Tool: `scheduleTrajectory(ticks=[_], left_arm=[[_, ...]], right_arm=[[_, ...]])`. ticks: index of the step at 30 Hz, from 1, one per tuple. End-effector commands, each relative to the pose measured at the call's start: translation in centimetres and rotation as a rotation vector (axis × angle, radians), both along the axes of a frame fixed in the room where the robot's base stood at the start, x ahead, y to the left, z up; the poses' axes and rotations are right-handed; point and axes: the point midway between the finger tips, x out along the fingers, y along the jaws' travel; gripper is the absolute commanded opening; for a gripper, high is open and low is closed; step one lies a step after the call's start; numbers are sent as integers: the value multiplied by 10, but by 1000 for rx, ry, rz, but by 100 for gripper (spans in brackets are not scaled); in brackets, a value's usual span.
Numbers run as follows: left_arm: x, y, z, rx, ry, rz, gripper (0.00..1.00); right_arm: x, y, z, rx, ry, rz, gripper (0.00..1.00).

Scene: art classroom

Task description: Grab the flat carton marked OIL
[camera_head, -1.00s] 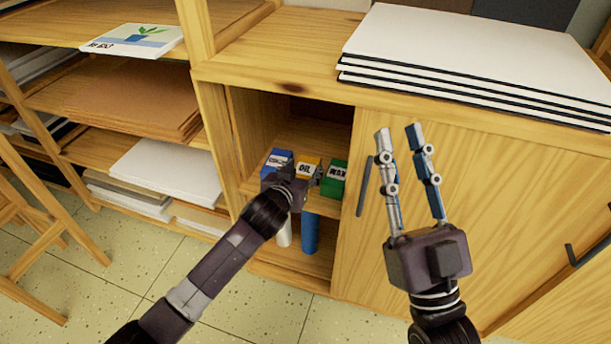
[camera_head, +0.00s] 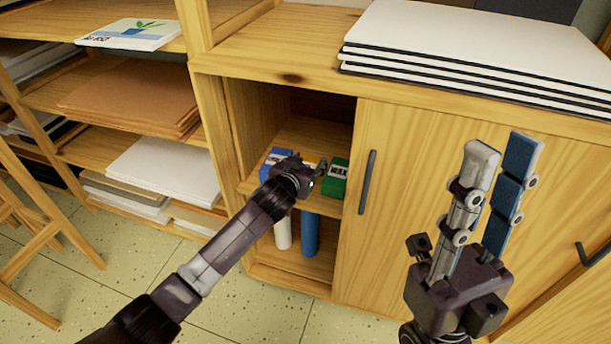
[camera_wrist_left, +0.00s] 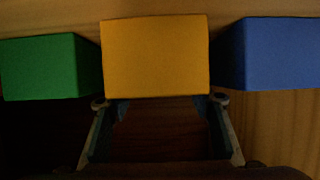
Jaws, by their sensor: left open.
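The yellow carton (camera_head: 311,159), whose OIL label showed earlier, stands in the open cabinet between a blue and a green carton. My left gripper covers most of it in the head view. In the left wrist view the yellow carton (camera_wrist_left: 155,56) fills the top middle. My left gripper (camera_wrist_left: 160,103) is open, with one fingertip near each lower corner of it. Whether the fingers touch its sides I cannot tell. In the head view the left gripper (camera_head: 312,172) is at the shelf front. My right gripper (camera_head: 503,150) is open and empty before the cabinet door.
The blue carton (camera_head: 275,156) and the green WAX carton (camera_head: 336,180) stand close on either side. A white roll (camera_head: 283,232) and a blue roll (camera_head: 311,235) are below the shelf. The sliding door (camera_head: 410,190) closes the cabinet's right part. White boards (camera_head: 470,50) lie on top.

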Motion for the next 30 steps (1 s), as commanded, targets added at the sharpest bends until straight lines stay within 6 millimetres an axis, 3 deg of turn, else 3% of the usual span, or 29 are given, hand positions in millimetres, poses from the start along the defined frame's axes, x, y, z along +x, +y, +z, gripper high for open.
scheduleTrajectory(ticks=[7,16,26,30], left_arm=[[0,0,0,-1,0,-1,47],[0,-1,1,-2,-2,-1,15],[0,-1,3,-2,-2,-1,15],[0,0,10,-1,-2,0,15]], right_arm=[[-1,0,0,1,-3,0,25],[0,0,0,1,-2,0,25],[1,1,1,-2,5,0,25],[15,3,1,-21,66,-5,25]])
